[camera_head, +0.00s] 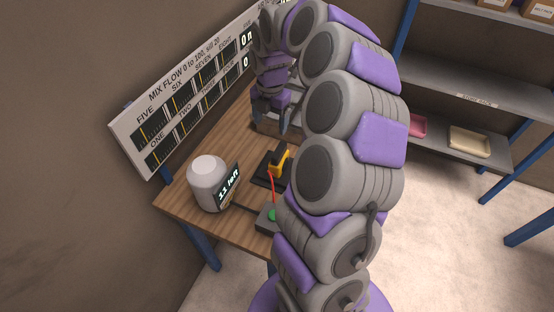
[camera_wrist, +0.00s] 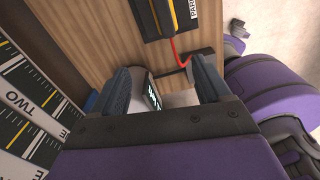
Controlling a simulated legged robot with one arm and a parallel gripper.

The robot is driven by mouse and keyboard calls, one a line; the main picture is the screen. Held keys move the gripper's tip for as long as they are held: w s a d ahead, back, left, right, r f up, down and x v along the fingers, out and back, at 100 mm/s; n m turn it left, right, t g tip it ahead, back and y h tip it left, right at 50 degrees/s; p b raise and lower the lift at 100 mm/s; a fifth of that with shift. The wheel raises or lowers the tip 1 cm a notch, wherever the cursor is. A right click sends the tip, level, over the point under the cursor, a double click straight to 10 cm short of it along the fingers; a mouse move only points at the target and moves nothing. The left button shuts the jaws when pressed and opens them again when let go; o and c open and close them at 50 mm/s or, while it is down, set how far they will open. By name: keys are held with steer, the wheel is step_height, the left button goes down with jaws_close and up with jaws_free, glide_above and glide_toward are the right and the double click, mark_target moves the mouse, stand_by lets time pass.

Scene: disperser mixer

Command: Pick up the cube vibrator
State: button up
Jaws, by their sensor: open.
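The likely cube vibrator (camera_head: 280,161) is a small yellow and black tool on a black pad (camera_head: 262,179) on the wooden table. A red cord runs from it towards a dark box with a green button (camera_head: 271,216). In the wrist view the yellow tool (camera_wrist: 172,14) is at the top edge, partly cut off, beyond my fingertips. My gripper (camera_head: 271,118) is over the far part of the table, apart from the tool. In the wrist view my gripper (camera_wrist: 160,78) is open, with no object held between its fingers.
A white rounded container (camera_head: 207,181) with an "11 left" display stands at the near left of the table. A gauge board (camera_head: 185,95) stands along the table's left side. Shelves (camera_head: 460,95) stand at the right.

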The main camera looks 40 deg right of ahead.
steer(key=d+f+n, duration=0.1)
steer(key=d+f, duration=0.1)
steer(key=d, duration=0.2)
steer(key=b, duration=0.1)
glide_above(278, 150)
steer(key=f, duration=0.4)
steer(key=shift+w+d+f, duration=0.1)
steer(key=shift+w+f, duration=0.1)
steer(key=shift+f, duration=0.05)
steer(key=f, duration=0.2)
steer(key=f+b, duration=0.1)
steer(key=f, duration=0.3)
steer(key=shift+d+f+b, duration=0.15)
steer(key=shift+d+b, duration=0.15)
steer(key=shift+d, duration=0.05)
steer(key=shift+d+f, duration=0.2)
steer(key=shift+f, duration=0.25)
steer(key=f+b, duration=0.1)
steer(key=f, duration=0.1)
steer(key=a+f, duration=0.1)
steer(key=f, duration=0.1)
steer(key=shift+s+b, duration=0.15)
steer(key=shift+b, duration=0.25)
steer(key=shift+f, duration=0.4)
steer(key=shift+d, duration=0.25)
steer(key=shift+c, duration=1)
steer(key=shift+a, duration=0.15)
steer(key=c, duration=0.6)
jaws_close()
